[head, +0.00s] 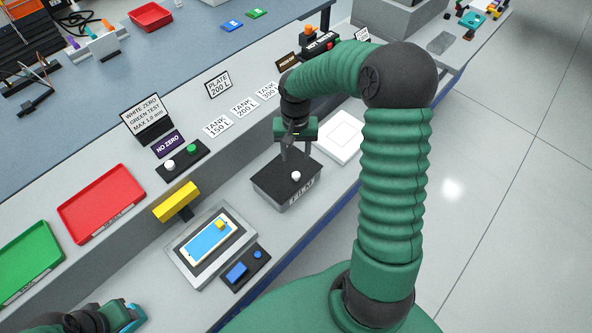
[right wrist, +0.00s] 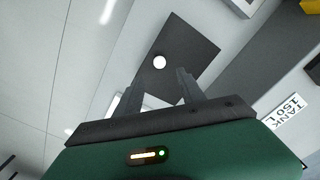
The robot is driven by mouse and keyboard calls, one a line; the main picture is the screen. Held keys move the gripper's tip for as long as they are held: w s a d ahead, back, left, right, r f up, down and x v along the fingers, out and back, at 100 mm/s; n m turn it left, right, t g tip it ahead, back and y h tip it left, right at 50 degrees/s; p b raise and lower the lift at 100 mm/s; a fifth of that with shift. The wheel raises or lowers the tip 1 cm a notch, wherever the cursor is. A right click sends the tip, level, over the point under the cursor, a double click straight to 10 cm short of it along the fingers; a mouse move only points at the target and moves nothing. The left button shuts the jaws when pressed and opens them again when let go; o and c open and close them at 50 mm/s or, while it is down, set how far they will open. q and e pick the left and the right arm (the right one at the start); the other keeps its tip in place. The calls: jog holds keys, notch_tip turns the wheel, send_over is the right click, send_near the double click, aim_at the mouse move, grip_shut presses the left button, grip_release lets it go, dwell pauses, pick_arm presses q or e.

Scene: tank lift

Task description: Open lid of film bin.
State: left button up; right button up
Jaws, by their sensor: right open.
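The film bin (head: 287,200) is a grey box with a dark lid (head: 272,180) on the bench. The lid is closed and carries a white round knob (head: 296,176). My right gripper (head: 296,156) is open and empty, above the far part of the lid, pointing down. In the right wrist view the lid (right wrist: 193,48) and knob (right wrist: 159,62) show beyond the open fingers (right wrist: 160,84); the knob is not between them. My left gripper (head: 122,316) shows only partly at the bottom left; its fingers are not clear.
A white square plate (head: 340,137) lies right of the bin. A scale with a blue screen (head: 176,262) and a small blue-button box (head: 259,267) stand to the left. A yellow block (head: 176,201), red tray (head: 72,221) and green tray (head: 20,272) are further left.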

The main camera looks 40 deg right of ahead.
aim_at(296, 174)
jog(key=f, duration=1)
jog(key=shift+d, duration=0.25)
jog(key=shift+a, duration=0.15)
jog(key=shift+c, duration=1.1)
grip_shut()
jog(key=shift+w+r, duration=0.1)
